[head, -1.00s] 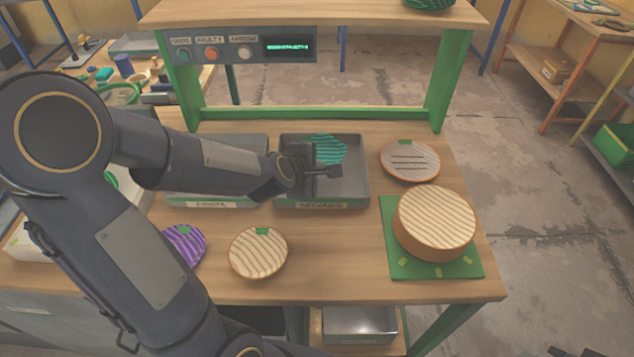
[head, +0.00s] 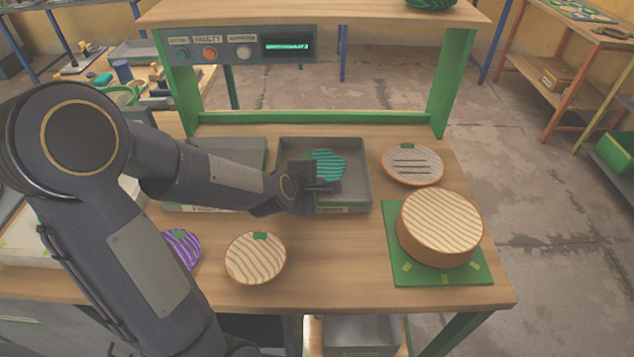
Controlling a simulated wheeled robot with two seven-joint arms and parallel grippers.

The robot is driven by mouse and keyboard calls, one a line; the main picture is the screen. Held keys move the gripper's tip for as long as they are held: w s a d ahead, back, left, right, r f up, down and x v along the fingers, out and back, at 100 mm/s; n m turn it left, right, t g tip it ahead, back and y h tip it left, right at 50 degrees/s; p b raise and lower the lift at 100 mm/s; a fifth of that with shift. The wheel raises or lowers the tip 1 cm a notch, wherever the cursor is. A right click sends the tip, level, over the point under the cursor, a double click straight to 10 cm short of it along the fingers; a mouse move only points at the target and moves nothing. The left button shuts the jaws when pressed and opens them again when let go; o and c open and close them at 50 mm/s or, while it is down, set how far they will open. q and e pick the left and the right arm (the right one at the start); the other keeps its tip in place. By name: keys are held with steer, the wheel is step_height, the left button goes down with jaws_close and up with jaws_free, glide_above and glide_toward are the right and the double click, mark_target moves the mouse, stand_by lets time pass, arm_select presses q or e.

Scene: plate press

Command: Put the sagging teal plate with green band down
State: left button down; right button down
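The teal plate (head: 326,163), with darker wavy stripes, is over the right-hand grey tray (head: 360,188), whose front label is partly covered by my gripper. My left gripper (head: 328,186) is at the plate's near edge and appears shut on it; the fingertips are small and partly hidden. The plate looks low within the tray's walls, but I cannot tell whether it touches the floor. Its green band is not clear from here. My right gripper is not in view.
Another grey tray (head: 240,150) is on the left, partly behind my arm. A round pale plate (head: 256,260), a purple plate (head: 182,248) and a grey plate (head: 412,166) lie on the table.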

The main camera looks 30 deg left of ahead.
arm_select(q)
steer(key=c, duration=1.7)
jaws_free()
steer(key=shift+r, duration=0.15)
steer(key=shift+s+r+p, duration=0.25)
steer(key=shift+r+p, duration=0.55)
steer(key=shift+p, duration=0.2)
steer(key=s+d+r+m+g+h+p, duration=0.1)
steer(key=s+r+m, duration=0.3)
steer(key=s+m, duration=0.5)
steer(key=s+d+r+m+g+h+p, duration=0.2)
steer(key=s+m, duration=0.8)
steer(key=s, duration=0.5)
step_height(320, 180, up, 3)
steer(key=shift+d+r+g+p, duration=0.1)
steer(key=shift+d+g+p, duration=0.2)
steer(key=shift+d+g, duration=0.55)
steer(key=shift+s+a, duration=0.1)
steer(key=shift+a, duration=0.05)
